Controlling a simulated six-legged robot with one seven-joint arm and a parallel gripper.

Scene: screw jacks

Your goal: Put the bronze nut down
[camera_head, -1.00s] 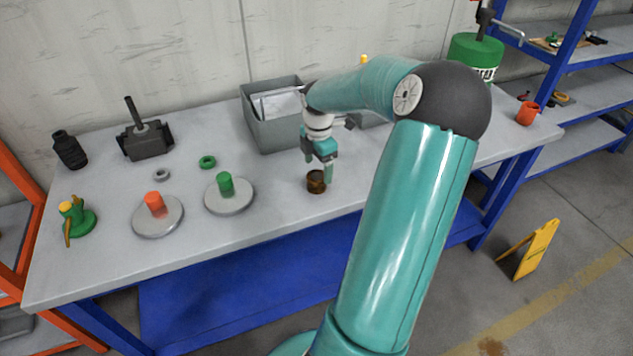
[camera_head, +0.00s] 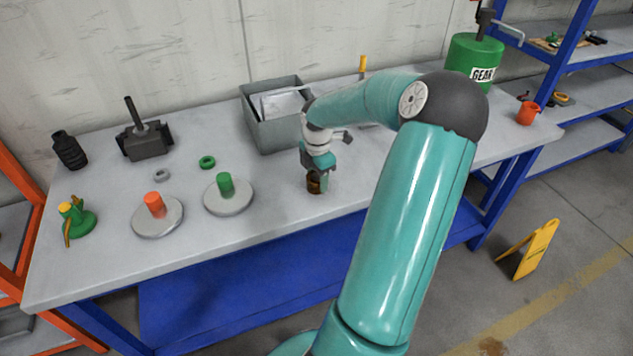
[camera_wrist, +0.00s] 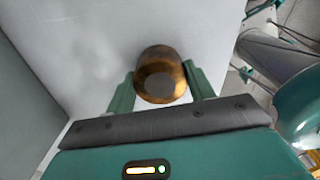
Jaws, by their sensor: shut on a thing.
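The bronze nut (camera_head: 315,184) is a short brown-gold cylinder at the front middle of the workbench. In the wrist view the nut (camera_wrist: 160,76) sits between the two green fingers of my gripper (camera_wrist: 161,88), with its round top towards the camera. My gripper (camera_head: 318,178) points down from above and is shut on the nut. The nut is at or very near the bench top; I cannot tell whether its underside touches. My fingers hide part of it in the head view.
A grey bin (camera_head: 272,138) stands behind the gripper. To the left are a disc with a green post (camera_head: 226,186), a disc with an orange post (camera_head: 155,206), a green ring (camera_head: 207,162) and a grey ring (camera_head: 161,175). The bench (camera_head: 270,222) is clear around the nut.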

